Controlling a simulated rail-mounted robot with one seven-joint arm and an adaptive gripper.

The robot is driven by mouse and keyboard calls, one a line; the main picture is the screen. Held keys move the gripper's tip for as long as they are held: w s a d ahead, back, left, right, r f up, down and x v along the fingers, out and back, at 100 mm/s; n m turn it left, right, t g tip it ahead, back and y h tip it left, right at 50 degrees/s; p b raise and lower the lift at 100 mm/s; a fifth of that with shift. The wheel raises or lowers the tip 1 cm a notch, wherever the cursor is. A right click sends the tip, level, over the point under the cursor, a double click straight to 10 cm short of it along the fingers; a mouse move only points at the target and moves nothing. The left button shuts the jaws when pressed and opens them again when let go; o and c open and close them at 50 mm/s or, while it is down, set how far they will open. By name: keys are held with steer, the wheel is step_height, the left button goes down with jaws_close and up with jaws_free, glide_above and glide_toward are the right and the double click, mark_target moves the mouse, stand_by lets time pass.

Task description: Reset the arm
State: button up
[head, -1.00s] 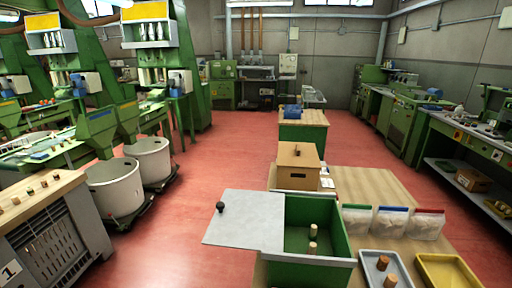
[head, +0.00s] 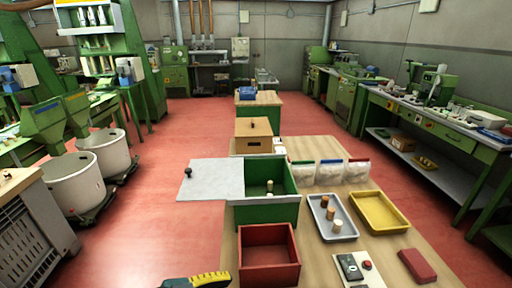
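My gripper does not show in the head view. A green box (head: 266,215) stands on the wooden table, with a grey lid (head: 212,179) slid off to its left, so its right part is open. Light cork stoppers (head: 270,186) stand inside it. A grey tray (head: 347,234) to the right holds a few stoppers (head: 326,214), brown and pale. A red open box (head: 268,278) in front of the green box looks empty. A yellow tray (head: 379,224) at the right looks empty.
A cardboard box (head: 253,145) and bags (head: 330,173) stand behind. A switch panel (head: 353,268) and a red block (head: 417,265) lie at the front right. A yellow and dark item (head: 196,281), unclear, is cut off at the bottom edge. Red floor lies open at left.

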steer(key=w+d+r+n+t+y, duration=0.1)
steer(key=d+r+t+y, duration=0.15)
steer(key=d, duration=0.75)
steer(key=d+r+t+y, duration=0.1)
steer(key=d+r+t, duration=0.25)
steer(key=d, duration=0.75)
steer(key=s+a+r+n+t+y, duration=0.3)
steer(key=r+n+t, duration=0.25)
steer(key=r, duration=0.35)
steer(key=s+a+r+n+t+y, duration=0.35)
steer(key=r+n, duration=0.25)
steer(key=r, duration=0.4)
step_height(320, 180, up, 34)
steer(key=p, duration=3.5)
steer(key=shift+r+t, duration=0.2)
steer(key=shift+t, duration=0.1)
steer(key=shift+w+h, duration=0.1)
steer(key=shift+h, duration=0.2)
